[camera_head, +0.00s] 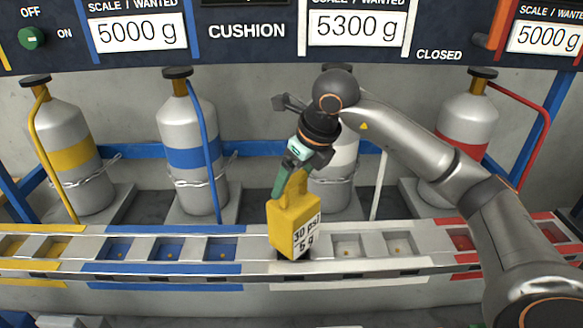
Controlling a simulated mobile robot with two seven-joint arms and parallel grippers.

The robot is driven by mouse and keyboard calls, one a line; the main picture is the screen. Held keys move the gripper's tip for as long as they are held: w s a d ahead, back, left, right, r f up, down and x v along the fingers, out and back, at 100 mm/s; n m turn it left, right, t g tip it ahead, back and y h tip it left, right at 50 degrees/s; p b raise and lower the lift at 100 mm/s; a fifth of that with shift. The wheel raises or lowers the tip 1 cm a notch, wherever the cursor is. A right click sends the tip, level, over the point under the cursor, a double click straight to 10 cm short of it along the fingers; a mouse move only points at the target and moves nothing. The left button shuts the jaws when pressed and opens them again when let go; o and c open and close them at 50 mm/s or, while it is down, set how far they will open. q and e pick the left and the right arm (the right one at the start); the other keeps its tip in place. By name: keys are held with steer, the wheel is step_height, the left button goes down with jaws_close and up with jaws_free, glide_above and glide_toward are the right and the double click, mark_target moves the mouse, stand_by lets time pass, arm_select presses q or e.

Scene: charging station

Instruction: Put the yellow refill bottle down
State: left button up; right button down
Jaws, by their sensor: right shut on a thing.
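The yellow refill bottle (287,226) has a block-shaped body with a white label reading "30 psi" and "5 g". My right gripper (291,182) comes down from above and is shut on the narrow top of the bottle. The bottle is roughly upright, slightly tilted, at the left end of the white section of the slotted rack (360,268). A dark part shows under the bottle. I cannot tell whether the bottle rests in a slot or hangs just above it. The slot behind it is hidden. My left gripper is not in view.
The rack has yellow, blue, white and red sections with empty-looking slots. Behind it stand grey cylinders with a yellow band (72,157), a blue band (190,158) and a red band (466,152); a white one is partly hidden by my arm. A dark panel (247,47) with scale displays hangs above.

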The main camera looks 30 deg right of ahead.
steer(key=shift+f, duration=0.2)
jaws_free()
steer(key=shift+f, duration=0.2)
steer(key=shift+r, duration=0.1)
steer(key=v, duration=1.2)
steer(key=shift+s, duration=0.15)
